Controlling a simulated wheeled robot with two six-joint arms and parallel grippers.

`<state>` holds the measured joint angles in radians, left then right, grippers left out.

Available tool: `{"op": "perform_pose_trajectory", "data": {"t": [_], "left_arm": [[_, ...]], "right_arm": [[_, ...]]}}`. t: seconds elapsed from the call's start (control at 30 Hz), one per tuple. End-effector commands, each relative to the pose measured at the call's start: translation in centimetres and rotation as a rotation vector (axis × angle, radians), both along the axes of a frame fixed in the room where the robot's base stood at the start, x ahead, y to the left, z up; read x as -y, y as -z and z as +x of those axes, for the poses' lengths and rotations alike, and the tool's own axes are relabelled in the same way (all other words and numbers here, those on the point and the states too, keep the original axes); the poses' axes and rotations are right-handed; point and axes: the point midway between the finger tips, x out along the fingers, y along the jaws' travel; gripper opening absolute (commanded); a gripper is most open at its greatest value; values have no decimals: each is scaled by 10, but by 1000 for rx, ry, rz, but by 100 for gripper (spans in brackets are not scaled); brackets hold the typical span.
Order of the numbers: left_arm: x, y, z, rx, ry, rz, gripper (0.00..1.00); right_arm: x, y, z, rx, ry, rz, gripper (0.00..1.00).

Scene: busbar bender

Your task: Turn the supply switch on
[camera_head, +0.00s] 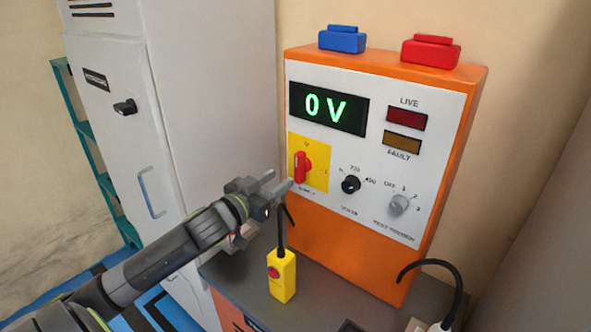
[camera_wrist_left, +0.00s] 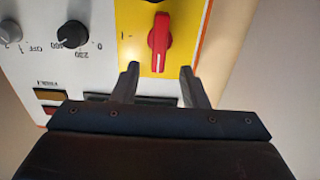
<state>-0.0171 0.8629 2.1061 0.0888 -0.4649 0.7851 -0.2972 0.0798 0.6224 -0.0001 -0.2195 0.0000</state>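The supply switch (camera_head: 302,168) is a red handle on a yellow plate on the front of the orange and white panel (camera_head: 360,240). In the head view the handle stands about upright, towards the 0 mark. It also shows as a red handle in the left wrist view (camera_wrist_left: 159,42), where the panel appears upside down. My left gripper (camera_head: 280,181) is just in front of the switch, a little lower and to the left. In the left wrist view its fingers are apart and empty, with the handle in line with the gap between them. No contact shows. My right gripper is not in view.
The display (camera_head: 328,108) reads 0 V; a LIVE lamp (camera_head: 406,117) and FAULT lamp (camera_head: 402,143) look dim. Two knobs sit right of the switch. A yellow box with a red button (camera_head: 283,280) stands below my gripper. A grey cabinet (camera_head: 190,110) stands left.

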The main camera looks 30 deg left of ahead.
Motion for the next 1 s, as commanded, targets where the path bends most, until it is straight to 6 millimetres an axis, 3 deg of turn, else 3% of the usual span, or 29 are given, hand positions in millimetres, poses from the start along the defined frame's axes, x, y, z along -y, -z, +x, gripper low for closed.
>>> {"op": "perform_pose_trajectory", "data": {"t": [0.3, 0.5, 0.9, 1.0], "left_arm": [[5, -2, 47, 2, 2, -4, 40], [6, -1, 68, 1, 1, -2, 40], [7, 0, 74, 0, 3, 1, 40], [7, 0, 74, 0, 2, 1, 28]], "right_arm": [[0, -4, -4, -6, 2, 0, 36], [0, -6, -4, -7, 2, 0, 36], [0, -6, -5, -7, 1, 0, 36], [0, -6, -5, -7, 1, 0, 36]]}}
